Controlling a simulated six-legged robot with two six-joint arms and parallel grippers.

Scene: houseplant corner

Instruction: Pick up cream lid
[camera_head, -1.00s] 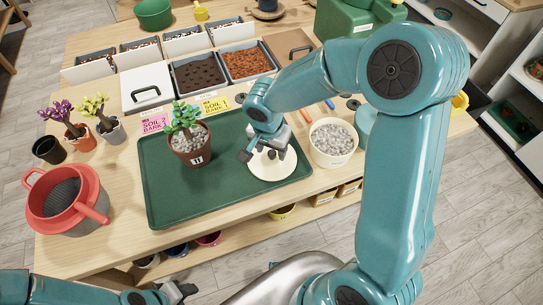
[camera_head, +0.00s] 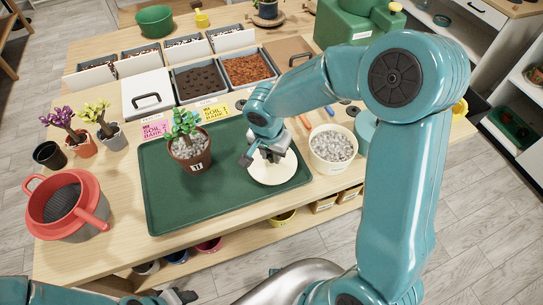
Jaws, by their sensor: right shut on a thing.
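The cream lid (camera_head: 283,174) is a round pale disc at the right part of the green tray (camera_head: 185,205). My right gripper (camera_head: 268,157) points down over the middle of the lid and is shut on its knob, which is mostly hidden by the fingers. I cannot tell whether the lid touches the tray. My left gripper (camera_head: 183,296) is at the bottom left edge, low and away from the tray; its fingers are too small and cut off to judge.
A potted plant (camera_head: 190,150) stands on the tray, left of the lid. A cream pot of grey gravel (camera_head: 332,146) stands close to the right of the lid. A red-rimmed sieve pot (camera_head: 68,205) is at the left. Soil bins (camera_head: 200,78) line the back.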

